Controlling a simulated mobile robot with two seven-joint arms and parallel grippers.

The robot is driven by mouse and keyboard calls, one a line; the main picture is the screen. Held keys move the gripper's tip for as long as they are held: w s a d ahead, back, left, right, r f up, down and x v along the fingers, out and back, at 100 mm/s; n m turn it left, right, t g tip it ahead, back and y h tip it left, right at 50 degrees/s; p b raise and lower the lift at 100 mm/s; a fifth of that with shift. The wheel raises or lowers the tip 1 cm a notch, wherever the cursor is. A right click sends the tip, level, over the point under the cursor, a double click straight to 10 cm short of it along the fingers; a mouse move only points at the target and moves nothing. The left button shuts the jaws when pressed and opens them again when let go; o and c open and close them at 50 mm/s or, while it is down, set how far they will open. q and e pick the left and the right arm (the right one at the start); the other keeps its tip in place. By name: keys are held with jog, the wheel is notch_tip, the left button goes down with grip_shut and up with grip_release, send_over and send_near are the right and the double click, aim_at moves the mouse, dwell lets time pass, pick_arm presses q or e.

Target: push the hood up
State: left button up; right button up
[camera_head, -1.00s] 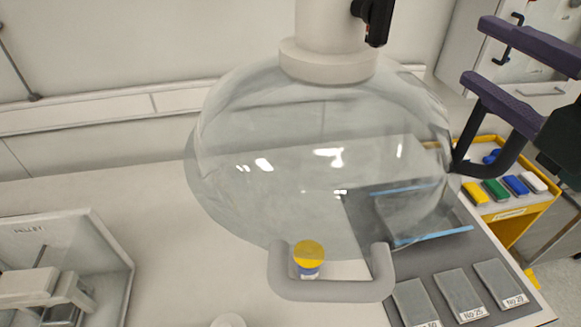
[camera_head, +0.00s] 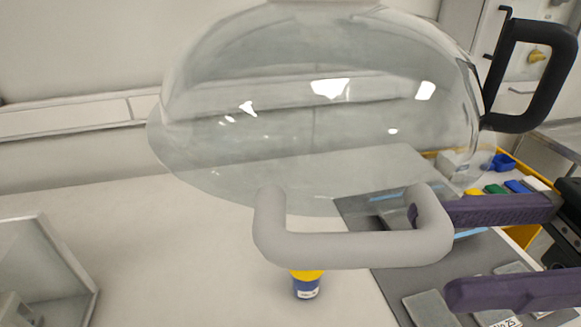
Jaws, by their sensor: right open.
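The clear dome-shaped hood (camera_head: 300,110) fills the upper middle of the view. Its thick grey front handle (camera_head: 350,250) hangs at its lower rim, above the bench. My right gripper (camera_head: 432,253) reaches in from the right with two purple fingers apart, so it is open. Its upper finger passes behind the right post of the grey handle, with the tip showing just inside the handle loop. The lower finger is below and to the right of the handle. I cannot tell whether they touch. My left gripper is not in view.
A blue bottle with a yellow cap (camera_head: 306,287) stands under the handle, its top partly hidden. A black handle (camera_head: 530,75) is on the hood's right side. Grey labelled blocks (camera_head: 430,307) and a yellow bin with coloured items lie at right. An open box (camera_head: 40,265) stands at left.

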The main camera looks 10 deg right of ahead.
aim_at(355, 239)
jog(key=a+p, duration=0.1)
jog(key=a, duration=0.1)
jog(key=w+a+p, duration=0.1)
jog(key=a, duration=0.1)
jog(key=a+p, duration=0.1)
jog(key=a, duration=0.2)
jog(key=shift+w+r+p, duration=0.2)
jog(key=shift+r+p, duration=0.05)
jog(key=shift+p, duration=0.05)
jog(key=shift+a+f, duration=0.1)
jog(key=shift+a, duration=0.3)
jog(key=c, duration=0.8)
grip_shut()
